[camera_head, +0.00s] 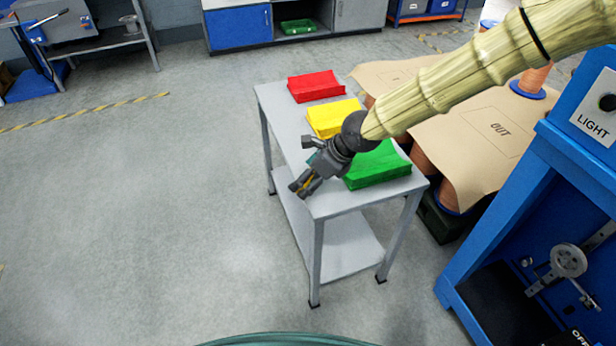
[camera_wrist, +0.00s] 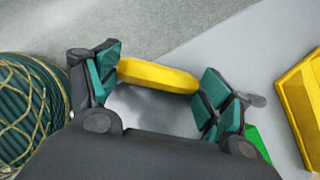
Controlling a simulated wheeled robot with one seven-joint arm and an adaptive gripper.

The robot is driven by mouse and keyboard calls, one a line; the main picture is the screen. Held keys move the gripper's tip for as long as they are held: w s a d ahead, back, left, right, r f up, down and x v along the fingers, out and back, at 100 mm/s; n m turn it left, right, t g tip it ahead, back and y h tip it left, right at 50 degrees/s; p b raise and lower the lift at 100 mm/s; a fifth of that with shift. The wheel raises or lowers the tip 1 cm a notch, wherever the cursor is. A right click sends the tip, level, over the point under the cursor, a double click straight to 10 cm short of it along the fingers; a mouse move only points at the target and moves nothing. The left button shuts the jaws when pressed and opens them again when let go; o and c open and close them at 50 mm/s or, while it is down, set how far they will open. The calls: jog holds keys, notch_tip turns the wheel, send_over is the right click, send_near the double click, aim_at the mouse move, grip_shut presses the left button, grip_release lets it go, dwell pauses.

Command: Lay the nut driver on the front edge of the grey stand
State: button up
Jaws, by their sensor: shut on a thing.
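My gripper (camera_head: 308,170) is over the left front part of the grey stand (camera_head: 283,133), left of the green bin. In the wrist view, its teal-padded fingers (camera_wrist: 160,74) are shut on the nut driver's yellow handle (camera_wrist: 150,73), which lies across between them. The driver's shaft does not show clearly. In the head view the driver is mostly hidden by the gripper. I cannot tell whether it touches the stand's top.
Red (camera_head: 316,86), yellow (camera_head: 335,117) and green (camera_head: 377,166) bins stand in a row on the stand. A brown-covered table (camera_head: 485,130) is behind it to the right. A blue machine (camera_head: 540,200) is at the right. The floor on the left is clear.

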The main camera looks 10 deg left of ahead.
jog(key=o, duration=1)
jog(key=shift+f, duration=0.1)
jog(key=p+v, duration=0.2)
jog(key=v, duration=1)
jog(key=shift+p, duration=0.35)
